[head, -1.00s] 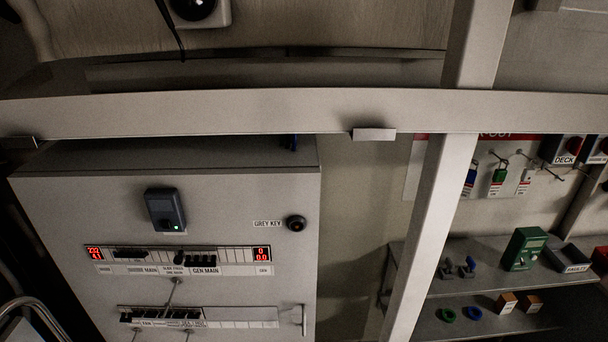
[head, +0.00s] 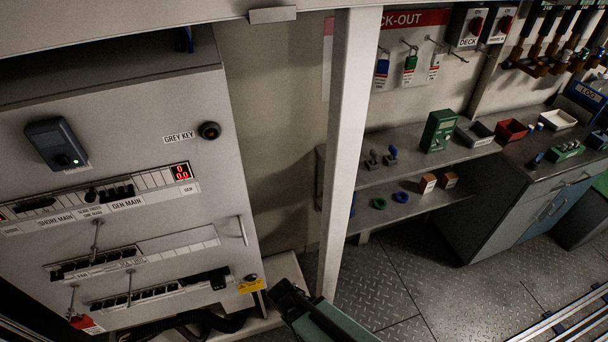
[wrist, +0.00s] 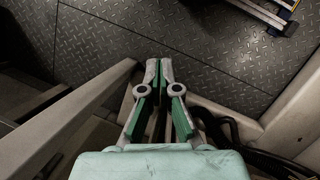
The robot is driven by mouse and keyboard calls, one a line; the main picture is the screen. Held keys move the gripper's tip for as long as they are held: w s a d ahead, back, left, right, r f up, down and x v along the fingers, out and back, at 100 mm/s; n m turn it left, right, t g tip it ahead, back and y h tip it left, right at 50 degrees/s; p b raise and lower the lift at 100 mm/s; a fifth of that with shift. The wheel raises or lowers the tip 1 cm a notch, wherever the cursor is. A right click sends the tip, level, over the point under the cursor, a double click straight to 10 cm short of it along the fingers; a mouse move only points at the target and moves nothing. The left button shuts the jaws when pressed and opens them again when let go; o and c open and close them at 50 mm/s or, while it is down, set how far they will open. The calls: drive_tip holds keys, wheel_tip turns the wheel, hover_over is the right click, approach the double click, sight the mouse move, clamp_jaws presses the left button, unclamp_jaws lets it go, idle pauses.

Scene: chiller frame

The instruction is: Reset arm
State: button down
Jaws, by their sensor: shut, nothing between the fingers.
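My gripper (wrist: 158,68) shows in the wrist view, with its grey and green fingers closed together at the tips and nothing between them. It points out over the dark diamond-plate floor (wrist: 190,30), between pale frame bars. A dark and grey-green part of my arm shows at the bottom of the head view, close to the foot of the pale upright post. I cannot make out the fingertips in the head view.
The pale post (head: 345,150) stands right of the electrical panel (head: 110,130). Dark cables (wrist: 225,125) lie right of my gripper. Shelves (head: 400,165) with small items and a grey cabinet (head: 500,200) stand to the right. The floor (head: 410,270) before them is clear.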

drive_tip(key=s+d+f+m+g+y+b, duration=0.1)
drive_tip(key=s+d+f+m, duration=0.3)
drive_tip(key=d, duration=0.4)
drive_tip(key=s+d+f+m+g+y+b, duration=0.1)
drive_tip(key=s+d+f+m+g+y, duration=0.1)
drive_tip(key=s+d+f+m+g, duration=0.2)
drive_tip(key=s+d+f, duration=0.1)
drive_tip(key=s+d, duration=0.2)
drive_tip(key=d, duration=0.1)
drive_tip(key=shift+d, duration=0.25)
